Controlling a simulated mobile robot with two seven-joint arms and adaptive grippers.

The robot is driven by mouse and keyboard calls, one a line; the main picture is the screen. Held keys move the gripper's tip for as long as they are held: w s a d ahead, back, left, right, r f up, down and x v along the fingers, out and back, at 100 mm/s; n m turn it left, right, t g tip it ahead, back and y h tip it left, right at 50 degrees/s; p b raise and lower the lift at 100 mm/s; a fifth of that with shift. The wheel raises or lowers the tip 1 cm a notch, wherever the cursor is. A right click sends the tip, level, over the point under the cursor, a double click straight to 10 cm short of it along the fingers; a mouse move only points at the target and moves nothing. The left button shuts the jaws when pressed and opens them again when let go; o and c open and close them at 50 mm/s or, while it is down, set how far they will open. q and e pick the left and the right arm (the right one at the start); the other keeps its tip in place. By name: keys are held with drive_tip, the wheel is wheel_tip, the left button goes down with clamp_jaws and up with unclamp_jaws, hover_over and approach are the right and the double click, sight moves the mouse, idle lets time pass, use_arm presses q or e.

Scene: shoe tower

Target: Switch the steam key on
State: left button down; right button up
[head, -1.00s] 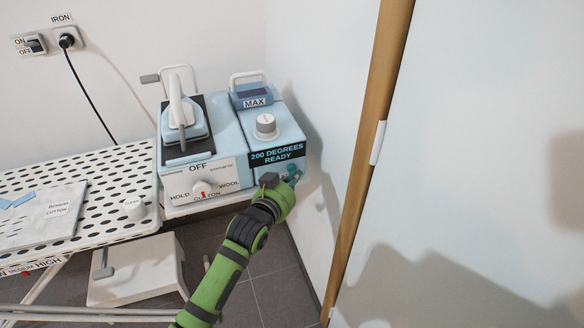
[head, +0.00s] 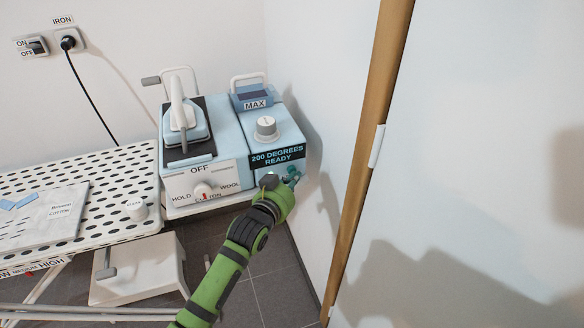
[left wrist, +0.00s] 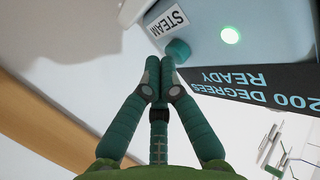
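The steam station (head: 230,155) is a pale blue and white unit with a "200 DEGREES READY" display. In the left wrist view, a small teal key (left wrist: 178,51) stands on its face beside the "STEAM" label (left wrist: 167,22). A green light (left wrist: 230,35) glows on the same face. My left gripper (head: 292,175) is at the station's lower right front. In the left wrist view its fingertips (left wrist: 160,68) are together with nothing visible between them, right beside the key. I cannot tell whether they touch it. My right gripper is out of view.
A white wall stands close on the right of the station, with a wooden edge (head: 360,150) nearer. A white dial (head: 202,190) and a grey knob (head: 266,127) are on the station. The perforated ironing board (head: 100,170) lies left.

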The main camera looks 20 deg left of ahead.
use_arm(q)
drive_tip(key=s+d+p, duration=0.3)
drive_tip(key=s, duration=0.2)
drive_tip(key=shift+d, duration=0.2)
idle(0.3)
